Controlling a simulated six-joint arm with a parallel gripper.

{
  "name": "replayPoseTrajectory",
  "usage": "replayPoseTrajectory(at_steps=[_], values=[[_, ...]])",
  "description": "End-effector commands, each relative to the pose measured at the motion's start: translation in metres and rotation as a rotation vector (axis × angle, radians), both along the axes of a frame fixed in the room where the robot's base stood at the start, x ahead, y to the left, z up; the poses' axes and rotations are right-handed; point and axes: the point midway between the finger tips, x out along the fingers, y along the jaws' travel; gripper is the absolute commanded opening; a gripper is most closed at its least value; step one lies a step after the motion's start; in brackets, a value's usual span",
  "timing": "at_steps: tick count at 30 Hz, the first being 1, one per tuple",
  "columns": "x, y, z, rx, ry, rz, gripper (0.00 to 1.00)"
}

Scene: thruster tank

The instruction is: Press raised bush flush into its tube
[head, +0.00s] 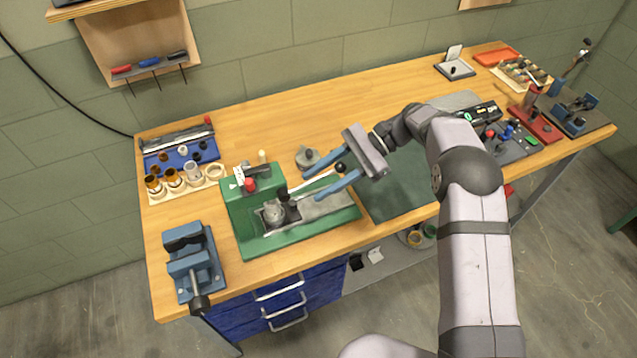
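A green bench fixture (245,217) stands left of the middle of the bench, with a grey metal slide, dark knobs and a red knob (250,185). A small grey round metal part (273,212) sits on its front left; it may be the tube, but I cannot make out the raised bush at this size. My gripper (313,188) has its two blue fingers spread apart above the right part of the fixture, pointing left.
A blue vise (193,262) stands at the front left. A tray with several small cups (173,178) lies behind it. A grey round part (307,157) is behind the fixture. A dark green mat (405,185) lies right. More fixtures, including a red one (535,122), crowd the right end.

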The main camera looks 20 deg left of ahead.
Motion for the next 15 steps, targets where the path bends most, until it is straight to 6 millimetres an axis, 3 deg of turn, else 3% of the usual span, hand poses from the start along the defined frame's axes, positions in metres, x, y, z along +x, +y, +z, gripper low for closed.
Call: replayPoseTrajectory(at_steps=[15], values=[[0.035, -0.038, 0.025, -0.002, -0.001, 0.001, 0.39]])
